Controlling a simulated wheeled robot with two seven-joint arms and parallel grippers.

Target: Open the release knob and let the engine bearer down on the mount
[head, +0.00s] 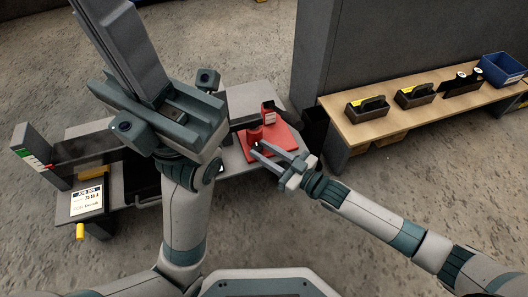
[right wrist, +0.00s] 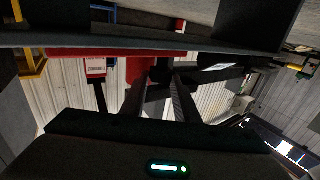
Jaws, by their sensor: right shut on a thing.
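A red fixture sits on the grey bench: a flat red plate (head: 284,143), a red round part (head: 254,134) and an upright red block with a white label (head: 268,115). The label also shows in the right wrist view (right wrist: 96,68). I cannot tell which red parts are the bearer and which the mount. My right gripper (head: 256,149) reaches in from the right and is shut on a small dark part, apparently the release knob (right wrist: 162,72), beside the red round part. Its fingertips mostly hide the knob. My left gripper (head: 125,50) is raised close to the camera, apart from the fixture.
At the left of the bench are a labelled panel (head: 88,200), a post with a green and red scale (head: 38,158) and a yellow handle (head: 80,231). A wooden shelf (head: 345,133) at right holds black tool holders and a blue bin (head: 502,68). A dark grey wall stands behind.

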